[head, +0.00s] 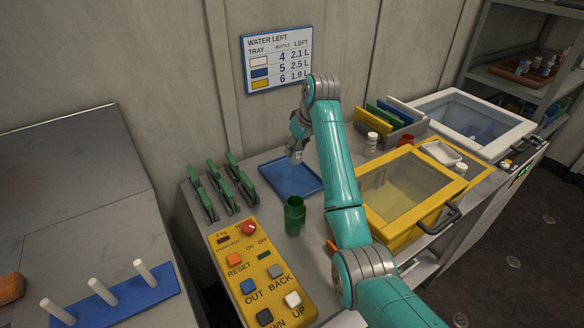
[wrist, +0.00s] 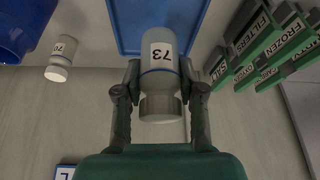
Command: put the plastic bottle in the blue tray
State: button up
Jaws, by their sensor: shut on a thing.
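My gripper (head: 298,132) is shut on a pale grey-white plastic bottle (wrist: 160,52) with a grey cap and a label reading 73. The bottle also shows in the head view (head: 295,154), hanging below the fingers, partly hidden by the gripper. The blue tray (head: 284,188) is flat and shallow on the worktop and looks empty. The bottle is over or close to the tray's far side; the height between them cannot be told. In the wrist view, the tray (wrist: 124,22) lies behind the bottle.
A green cup (head: 294,216) stands in front of the tray. Green labelled slabs (head: 240,180) stand left of it. A white bottle (head: 371,143) marked 70 and a yellow lidded box (head: 392,222) stand right. A yellow button panel (head: 258,278) is in front.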

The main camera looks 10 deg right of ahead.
notch_tip(320, 180, down, 8)
jog(key=shift+f, duration=0.25)
jog(key=shift+f, duration=0.15)
jog(key=o, duration=1.1)
jog(key=v, duration=1.2)
